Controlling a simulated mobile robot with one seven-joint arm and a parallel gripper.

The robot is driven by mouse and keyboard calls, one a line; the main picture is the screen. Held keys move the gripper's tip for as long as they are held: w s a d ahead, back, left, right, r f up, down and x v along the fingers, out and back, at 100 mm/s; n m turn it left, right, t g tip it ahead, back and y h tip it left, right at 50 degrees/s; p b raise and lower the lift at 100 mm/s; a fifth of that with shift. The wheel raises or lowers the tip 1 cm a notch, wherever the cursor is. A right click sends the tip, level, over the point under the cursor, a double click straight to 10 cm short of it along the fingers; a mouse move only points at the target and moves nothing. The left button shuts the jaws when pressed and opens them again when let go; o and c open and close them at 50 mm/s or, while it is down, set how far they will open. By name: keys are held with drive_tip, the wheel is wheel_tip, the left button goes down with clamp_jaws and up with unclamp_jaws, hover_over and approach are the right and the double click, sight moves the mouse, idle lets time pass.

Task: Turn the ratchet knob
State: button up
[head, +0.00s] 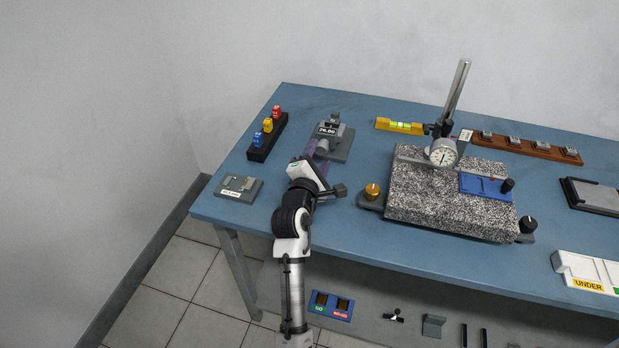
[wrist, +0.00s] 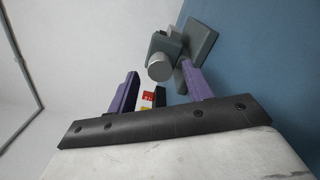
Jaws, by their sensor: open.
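The grey measuring device (head: 334,135) with a small number display stands on a grey base at the back left of the blue bench. Its light grey round ratchet knob (wrist: 160,67) faces my wrist camera; in the head view the knob (head: 322,148) is partly hidden by my gripper. My gripper (head: 317,157) has purple fingers and is open. In the wrist view the fingertips (wrist: 160,70) lie either side of the knob, with gaps visible on both sides. I cannot tell how far the tips reach along it. Nothing is held.
A black rack (head: 265,145) with red, yellow and blue pieces stands left of the device. A small grey labelled block (head: 238,188) lies at the left front. A granite plate (head: 430,200) with a dial gauge (head: 443,153) stands to the right. A yellow level (head: 399,126) lies behind.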

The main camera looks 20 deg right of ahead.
drive_tip(key=b+v, duration=0.2)
drive_tip(key=v, duration=0.9)
drive_tip(key=shift+s+a, duration=0.25)
drive_tip(key=shift+s, duration=0.05)
drive_tip(key=shift+a, duration=0.1)
idle(0.4)
